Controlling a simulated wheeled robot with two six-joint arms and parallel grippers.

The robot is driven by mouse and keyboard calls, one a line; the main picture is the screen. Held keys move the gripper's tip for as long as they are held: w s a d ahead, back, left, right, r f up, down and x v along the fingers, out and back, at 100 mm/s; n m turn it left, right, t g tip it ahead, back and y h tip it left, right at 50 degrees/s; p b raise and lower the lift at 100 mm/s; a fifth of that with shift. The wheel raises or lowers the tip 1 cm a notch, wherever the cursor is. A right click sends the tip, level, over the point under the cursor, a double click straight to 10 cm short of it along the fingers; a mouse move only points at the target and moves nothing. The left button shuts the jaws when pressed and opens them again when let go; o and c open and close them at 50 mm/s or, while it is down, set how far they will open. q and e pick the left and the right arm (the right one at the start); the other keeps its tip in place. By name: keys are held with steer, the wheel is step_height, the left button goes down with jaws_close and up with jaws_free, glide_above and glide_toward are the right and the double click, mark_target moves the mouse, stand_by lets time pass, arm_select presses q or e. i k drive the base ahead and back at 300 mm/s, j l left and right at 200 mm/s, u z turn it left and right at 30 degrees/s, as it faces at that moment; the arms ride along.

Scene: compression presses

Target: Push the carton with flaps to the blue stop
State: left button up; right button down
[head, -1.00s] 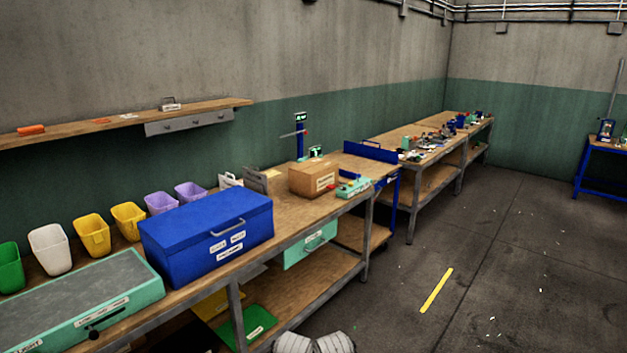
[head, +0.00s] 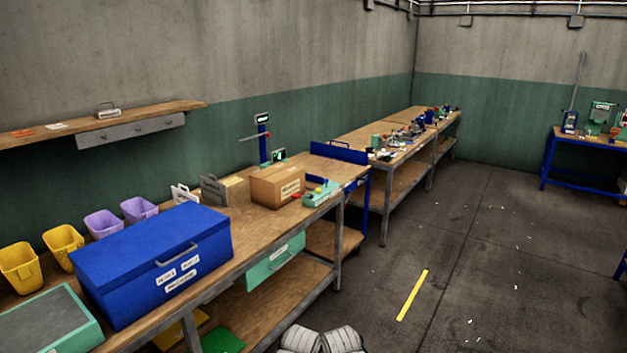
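A brown cardboard carton (head: 278,188) with a white label stands on the wooden workbench (head: 236,226), toward its far end. Its top looks closed; separate flaps cannot be made out. A blue upright board (head: 338,152), which looks like the blue stop, stands beyond the carton at the back right, on a blue-framed table at the bench's end. The carton and the board are apart.
A large blue toolbox (head: 152,262) stands on the near bench. A green device (head: 321,194) sits right of the carton, and grey plates (head: 213,190) stand to its left. Yellow bins (head: 63,245) line the wall. The floor (head: 460,260) to the right is open, with a yellow strip.

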mark_target(273, 197)
steer(key=i+z, duration=0.3)
steer(key=i, duration=0.6)
steer(key=i+j+z, duration=0.1)
steer(key=i+z, duration=0.2)
steer(key=i, duration=1.35)
steer(key=i+u, duration=0.3)
steer(key=i+l+u, duration=0.15)
steer(key=u, duration=0.2)
steer(key=i+u, duration=0.1)
steer(key=u, duration=0.3)
steer(key=i+u, duration=0.1)
steer(key=u, duration=0.3)
steer(key=i+u, duration=0.15)
steer(key=u, duration=0.25)
steer(key=i+l+u, duration=0.1)
steer(key=u, duration=0.3)
steer(key=i+u, duration=0.2)
steer(key=u, duration=0.15)
steer(key=i+l+u, duration=0.15)
steer(key=u, duration=0.2)
